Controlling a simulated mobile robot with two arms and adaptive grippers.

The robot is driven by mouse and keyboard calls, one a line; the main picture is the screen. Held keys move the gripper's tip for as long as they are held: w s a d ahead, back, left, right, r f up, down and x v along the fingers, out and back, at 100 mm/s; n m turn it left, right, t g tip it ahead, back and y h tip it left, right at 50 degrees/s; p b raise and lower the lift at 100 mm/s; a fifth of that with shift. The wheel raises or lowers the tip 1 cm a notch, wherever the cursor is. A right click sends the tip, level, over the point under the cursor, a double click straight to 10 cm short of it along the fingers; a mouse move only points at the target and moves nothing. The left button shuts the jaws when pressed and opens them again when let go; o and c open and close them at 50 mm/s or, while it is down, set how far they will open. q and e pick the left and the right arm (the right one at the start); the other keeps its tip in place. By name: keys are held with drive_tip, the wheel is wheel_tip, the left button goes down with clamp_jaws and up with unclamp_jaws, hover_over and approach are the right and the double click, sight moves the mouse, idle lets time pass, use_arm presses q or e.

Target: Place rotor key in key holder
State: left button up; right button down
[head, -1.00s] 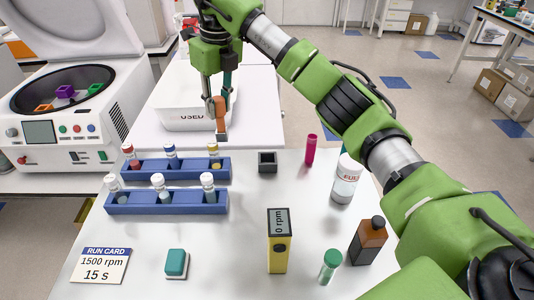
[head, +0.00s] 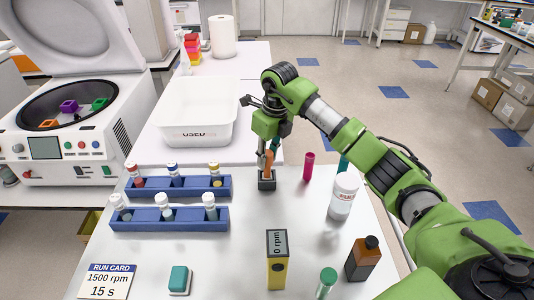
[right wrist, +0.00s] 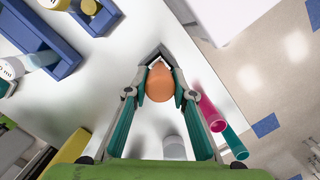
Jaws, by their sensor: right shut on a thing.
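The rotor key (head: 268,160) has an orange handle and is upright in my right gripper (head: 266,155). The right wrist view shows the rounded orange top of the key (right wrist: 160,82) between the two fingers (right wrist: 160,92), which are shut on it. The key holder (head: 267,184) is a small dark square block on the white table. The key is directly above the holder's opening, with its lower end at or just inside it; I cannot tell which. In the wrist view, the key hides most of the holder. My left gripper is not in view.
A magenta tube (head: 308,166) and a white bottle (head: 343,197) stand right of the holder. Blue racks (head: 190,187) with capped vials are to the left. A white bin (head: 197,122) is behind.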

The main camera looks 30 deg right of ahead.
drive_tip(key=shift+f, duration=0.1)
drive_tip(key=shift+f, duration=0.1)
drive_tip(key=c, duration=1.7)
unclamp_jaws()
drive_tip(key=shift+r, duration=0.5)
drive_tip(key=r, duration=0.3)
drive_tip(key=s+r+b, duration=0.1)
drive_tip(key=r, duration=0.3)
drive_tip(key=r+b, duration=0.1)
drive_tip(key=r, duration=0.2)
drive_tip(key=shift+s+d+r, duration=0.2)
drive_tip(key=shift+s, duration=0.1)
drive_tip(key=shift+r, duration=0.35)
